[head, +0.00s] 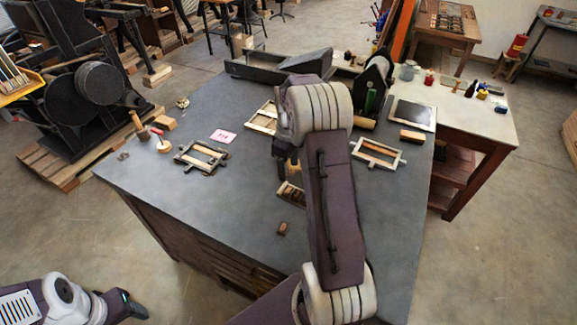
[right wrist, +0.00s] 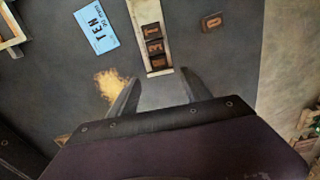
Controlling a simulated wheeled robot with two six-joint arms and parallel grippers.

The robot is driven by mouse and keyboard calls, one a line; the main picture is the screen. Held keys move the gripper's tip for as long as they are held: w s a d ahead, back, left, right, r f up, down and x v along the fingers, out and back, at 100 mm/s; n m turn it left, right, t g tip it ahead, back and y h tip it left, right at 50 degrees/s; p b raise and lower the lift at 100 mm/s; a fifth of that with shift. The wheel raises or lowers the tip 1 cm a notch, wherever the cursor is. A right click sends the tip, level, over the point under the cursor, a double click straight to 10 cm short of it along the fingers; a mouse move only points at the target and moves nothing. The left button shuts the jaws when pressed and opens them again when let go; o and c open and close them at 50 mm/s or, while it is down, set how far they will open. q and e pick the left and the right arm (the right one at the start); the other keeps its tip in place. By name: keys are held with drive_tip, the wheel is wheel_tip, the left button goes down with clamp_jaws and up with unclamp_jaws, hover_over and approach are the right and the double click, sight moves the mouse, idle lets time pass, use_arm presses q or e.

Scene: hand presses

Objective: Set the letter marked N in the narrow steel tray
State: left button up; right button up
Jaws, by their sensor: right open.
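The narrow steel tray (right wrist: 139,20) lies on the dark bench top and holds a row of wooden letter blocks. The block nearest my gripper (right wrist: 159,61) seems to be the N, lying in the tray beyond E and T, though its mark is small. In the head view the tray (head: 290,193) is partly hidden by my right arm. My right gripper (right wrist: 157,92) is open and empty, its fingertips above the near end of the tray. In the head view it (head: 288,168) is mostly hidden. My left gripper (head: 133,308) is low at bottom left, away from the bench.
A loose letter block (right wrist: 212,21) lies beside the tray, near the bench edge; it also shows in the head view (head: 283,228). A blue card (right wrist: 96,29) reads TEN. A pink card (head: 223,136) and several frames (head: 202,157) lie on the bench (head: 160,196).

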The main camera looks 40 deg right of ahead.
drive_tip(key=s+a+f+m+t, duration=0.1)
drive_tip(key=s+a+m, duration=0.4)
drive_tip(key=s+a, duration=0.9)
drive_tip(key=a, duration=0.4)
drive_tip(key=shift+s+a, duration=0.2)
drive_tip(key=shift+a, duration=0.05)
drive_tip(key=shift+a+f, duration=0.1)
